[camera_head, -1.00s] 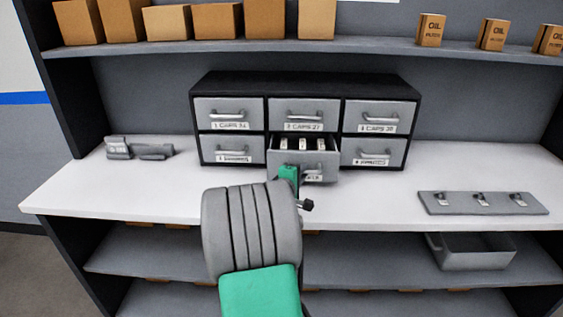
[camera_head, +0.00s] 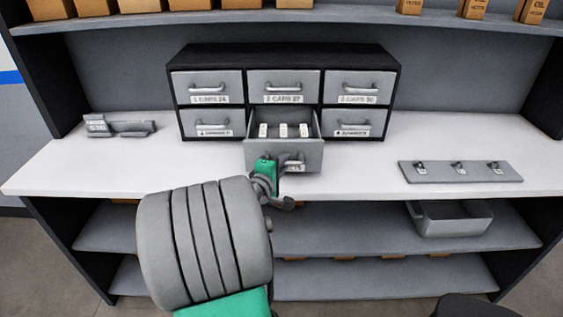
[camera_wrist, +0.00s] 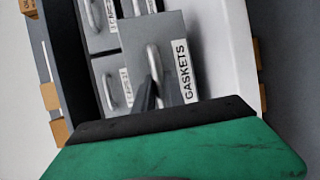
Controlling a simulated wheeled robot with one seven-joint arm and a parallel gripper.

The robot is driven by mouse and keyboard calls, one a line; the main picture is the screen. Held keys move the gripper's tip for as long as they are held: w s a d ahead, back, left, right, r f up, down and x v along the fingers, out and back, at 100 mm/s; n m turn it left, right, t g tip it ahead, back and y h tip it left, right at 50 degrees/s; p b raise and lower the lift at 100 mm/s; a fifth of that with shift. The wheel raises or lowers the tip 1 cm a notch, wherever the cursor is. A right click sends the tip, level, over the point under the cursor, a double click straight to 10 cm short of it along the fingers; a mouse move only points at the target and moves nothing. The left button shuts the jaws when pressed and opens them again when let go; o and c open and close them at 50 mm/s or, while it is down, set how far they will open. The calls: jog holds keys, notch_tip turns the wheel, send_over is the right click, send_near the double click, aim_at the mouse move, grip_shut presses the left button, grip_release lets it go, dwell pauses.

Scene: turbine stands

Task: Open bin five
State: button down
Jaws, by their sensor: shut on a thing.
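Bin five is the bottom middle drawer (camera_head: 270,156) of the small cabinet. It is pulled well out, and three white items show inside it. In the wrist view its front (camera_wrist: 172,40) carries a label reading GASKETS and a grey bar handle (camera_wrist: 152,60). My gripper (camera_wrist: 150,95) is shut on this handle. In the head view my gripper (camera_head: 284,172) is at the drawer front, and my wrist partly hides the handle and label.
The black cabinet (camera_head: 290,57) has other grey drawers, all shut. A grey holder (camera_head: 120,127) is at left on the white worktop (camera_head: 80,166). A plate with small hooks (camera_head: 460,172) lies at right. A grey tray (camera_head: 450,218) is on the shelf below.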

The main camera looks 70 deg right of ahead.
jog(key=c, duration=1.4)
grip_release()
jog(key=a+r, duration=0.1)
jog(key=a, duration=0.6)
jog(key=shift+a+r+b, duration=0.2)
jog(key=shift+a+b, duration=0.2)
